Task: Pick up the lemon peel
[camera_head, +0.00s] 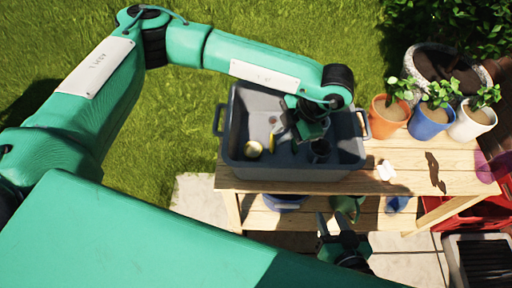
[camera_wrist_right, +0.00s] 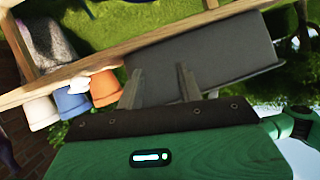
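A dark grey tub (camera_head: 235,165) stands on the wooden table, and small scraps lie inside it. A thin yellow piece (camera_head: 271,141), which may be the lemon peel, lies near the tub's middle. A pale yellow round piece (camera_head: 253,149) lies left of it; I cannot tell for sure which one is the peel. My left gripper (camera_head: 302,136) reaches down into the tub, just right of the thin yellow piece. Its fingertips are too dark to read. My right gripper (camera_head: 335,226) is in front of the table, its fingers apart and empty in the right wrist view (camera_wrist_right: 160,88).
A dark cup-like object (camera_head: 320,149) is in the tub's right part. Orange (camera_head: 389,112), blue (camera_head: 428,122) and white (camera_head: 471,122) plant pots stand right of the tub. A small white object (camera_head: 386,170) lies on the table (camera_head: 410,158). A red crate (camera_head: 481,215) is lower right.

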